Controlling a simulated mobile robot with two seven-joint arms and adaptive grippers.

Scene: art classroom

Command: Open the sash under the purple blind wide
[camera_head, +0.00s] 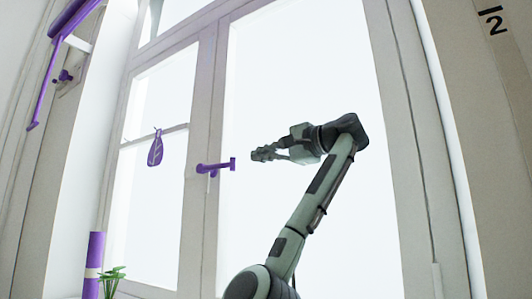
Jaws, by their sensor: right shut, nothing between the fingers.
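A tall window with pale frames fills the middle of the view. A large sash (390,120) with a bright pane is on the right, and a narrower sash (190,90) is on the left; both look closed. A purple handle (216,167) sits on the upright frame between them, its grip pointing right. My right gripper (256,154) is shut and empty, pointing left, just right of the handle with a small gap in the picture. My left gripper is out of view. No lowered blind is clearly seen; a purple fitting (72,17) at the top left is cut off.
A purple leaf-shaped ornament (155,148) hangs before the left pane. A purple cylinder (95,262) and a green plant (111,280) stand at the lower left. A purple rod (42,88) hangs at the left wall. The space before the right pane holds only my arm.

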